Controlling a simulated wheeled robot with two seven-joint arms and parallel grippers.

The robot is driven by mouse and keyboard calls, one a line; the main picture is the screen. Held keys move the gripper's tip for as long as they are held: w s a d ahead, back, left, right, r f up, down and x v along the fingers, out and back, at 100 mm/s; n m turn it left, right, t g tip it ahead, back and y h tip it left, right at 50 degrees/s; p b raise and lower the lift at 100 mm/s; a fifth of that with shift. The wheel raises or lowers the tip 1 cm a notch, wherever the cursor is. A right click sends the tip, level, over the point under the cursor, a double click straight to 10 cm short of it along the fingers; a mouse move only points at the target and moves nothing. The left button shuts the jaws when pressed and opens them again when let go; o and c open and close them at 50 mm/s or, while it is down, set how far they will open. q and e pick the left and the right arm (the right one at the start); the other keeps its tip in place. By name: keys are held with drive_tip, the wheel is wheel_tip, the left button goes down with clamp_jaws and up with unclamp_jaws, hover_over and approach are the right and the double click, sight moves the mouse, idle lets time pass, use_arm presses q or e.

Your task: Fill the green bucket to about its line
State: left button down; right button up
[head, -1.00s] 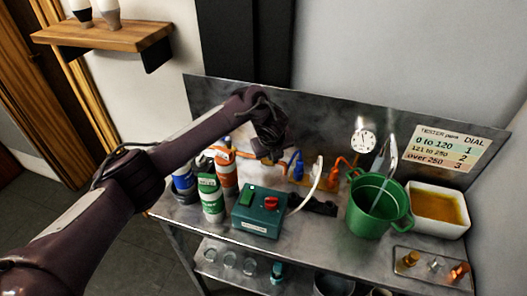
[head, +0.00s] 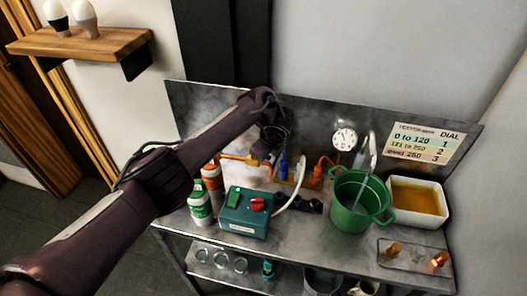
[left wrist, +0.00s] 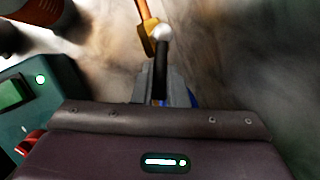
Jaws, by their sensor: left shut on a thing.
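The green bucket (head: 353,213) stands upright on the metal bench, right of the middle in the head view. A pale, thin strip slants down inside it below a silver spout-like piece (head: 371,150). I cannot make out a fill line or the water level. My left gripper (head: 262,157) is at the pipework by the back panel, left of the bucket. In the left wrist view my left gripper (left wrist: 166,90) is shut on a dark lever (left wrist: 161,60) with a silver ball end, beside a brass fitting (left wrist: 148,38). My right gripper is not in view.
A green box (head: 243,222) with a red knob stands in front of the pipes. A white tub (head: 432,218) of amber liquid is right of the bucket. A round gauge (head: 344,137) and a dial sign (head: 423,145) are behind. Bottles (head: 199,206) stand at left.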

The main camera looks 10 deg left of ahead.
use_arm(q)
drive_tip(key=c, duration=1.5)
unclamp_jaws()
drive_tip(key=shift+o, duration=0.2)
drive_tip(key=shift+r, duration=0.1)
drive_tip(key=v, duration=0.7)
drive_tip(key=shift+s+r, duration=0.15)
drive_tip(key=shift+r, duration=0.2)
drive_tip(key=shift+d, duration=0.15)
